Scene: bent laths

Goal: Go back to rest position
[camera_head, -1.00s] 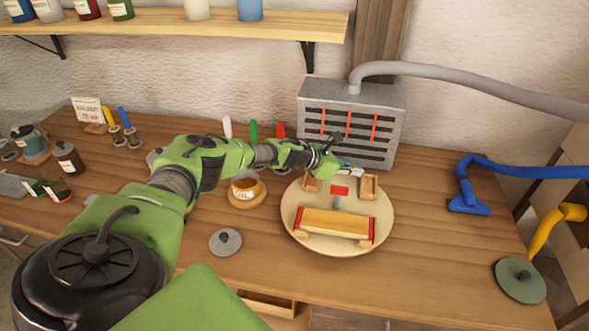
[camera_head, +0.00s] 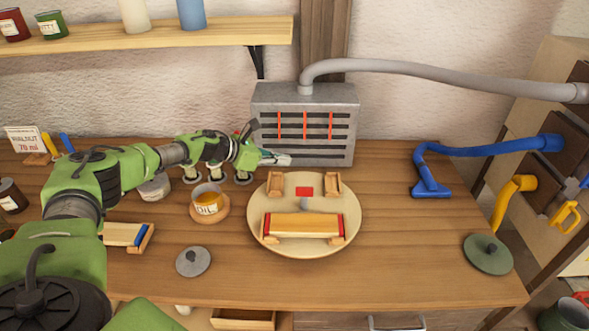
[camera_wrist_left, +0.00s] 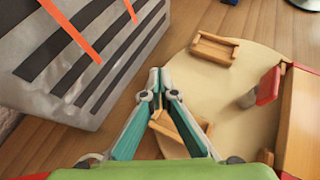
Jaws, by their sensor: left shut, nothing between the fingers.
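My left arm (camera_head: 125,170) reaches in from the left over the bench. My left gripper (camera_head: 284,159) is shut and empty, in front of the grey slotted box and behind the round board. In the left wrist view its teal fingers (camera_wrist_left: 158,78) meet at the tips, close to a small wooden block (camera_wrist_left: 180,128) on the board, partly hidden by a finger. The round pale board (camera_head: 300,250) holds a wooden piece with red ends (camera_head: 302,225), a small red block (camera_head: 304,191) and two wooden blocks. My right gripper is not in view.
The grey slotted box (camera_head: 262,95) with a hose stands behind the gripper. An oil cup (camera_head: 207,200) and a grey lid (camera_head: 193,261) are left of the board. A blue nozzle (camera_head: 428,185) and a green lid (camera_head: 488,253) are at right. The front of the bench is mostly clear.

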